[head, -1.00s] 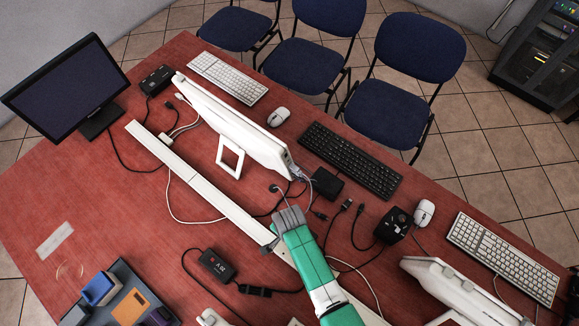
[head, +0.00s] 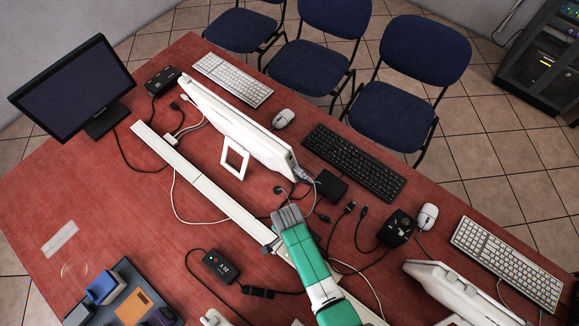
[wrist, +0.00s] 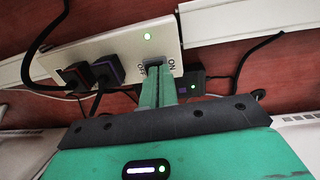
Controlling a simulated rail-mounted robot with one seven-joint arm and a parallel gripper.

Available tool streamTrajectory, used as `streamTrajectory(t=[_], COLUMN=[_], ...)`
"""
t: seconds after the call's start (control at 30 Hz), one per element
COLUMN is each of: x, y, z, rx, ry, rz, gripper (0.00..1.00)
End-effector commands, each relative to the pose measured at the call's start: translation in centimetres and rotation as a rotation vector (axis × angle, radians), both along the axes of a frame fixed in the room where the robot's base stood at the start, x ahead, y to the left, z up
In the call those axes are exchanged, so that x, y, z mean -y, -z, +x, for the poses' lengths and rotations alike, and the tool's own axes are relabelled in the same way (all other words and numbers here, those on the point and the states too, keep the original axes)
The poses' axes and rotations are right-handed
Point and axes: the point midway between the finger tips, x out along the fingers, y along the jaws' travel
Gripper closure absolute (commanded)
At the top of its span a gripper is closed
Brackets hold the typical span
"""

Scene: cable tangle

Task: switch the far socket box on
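A white socket box (wrist: 110,58) fills the upper left of the wrist view, with two dark plugs in it and a lit green light. Its dark rocker switch (wrist: 155,66) sits between printed OFF and ON marks. My gripper (wrist: 157,82) has its green fingers together, with nothing seen between them. The fingertips are right at the switch and partly cover it, so its tilt and any contact are unclear. In the head view my gripper (head: 288,217) is over the white trunking (head: 205,187) and hides the spot under it.
A black adapter (head: 220,266) and cables lie left of my gripper. A white monitor (head: 235,125) stands just behind the trunking. A black box (head: 397,228), a mouse (head: 427,216) and keyboards are to the right. Bare red tabletop (head: 120,205) shows at left.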

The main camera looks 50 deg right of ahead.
Motion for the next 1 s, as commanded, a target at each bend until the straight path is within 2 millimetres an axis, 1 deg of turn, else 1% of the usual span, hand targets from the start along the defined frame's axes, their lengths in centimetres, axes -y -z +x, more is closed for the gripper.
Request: streamTrajectory(t=[0.03, 0.27, 0.37, 0.47, 0.57, 0.6, 0.63, 0.8, 0.9, 1.0], x=[-0.2, -0.2, -0.2, -0.2, -0.1, -0.1, -0.1, -0.1, 0.0, 0.0], y=[0.7, 0.6, -0.3, -2.6, -5.4, -5.6, -6.2, -10.2, -12.0, -13.2], z=[-1.1, -1.2, -1.1, -0.5, 0.3, 0.4, 0.4, 0.9, 1.0, 1.1], rx=[-0.022, -0.026, -0.025, -0.017, -0.004, -0.002, -0.002, 0.002, 0.002, 0.001], ry=[0.003, 0.004, 0.003, 0.001, -0.001, -0.001, -0.001, -0.002, -0.001, -0.001], rz=[0.007, 0.008, 0.007, 0.006, 0.002, 0.001, 0.001, 0.000, 0.000, 0.001], gripper=[1.00, 1.00, 1.00, 1.00, 1.00, 1.00, 1.00, 1.00, 1.00, 1.00])
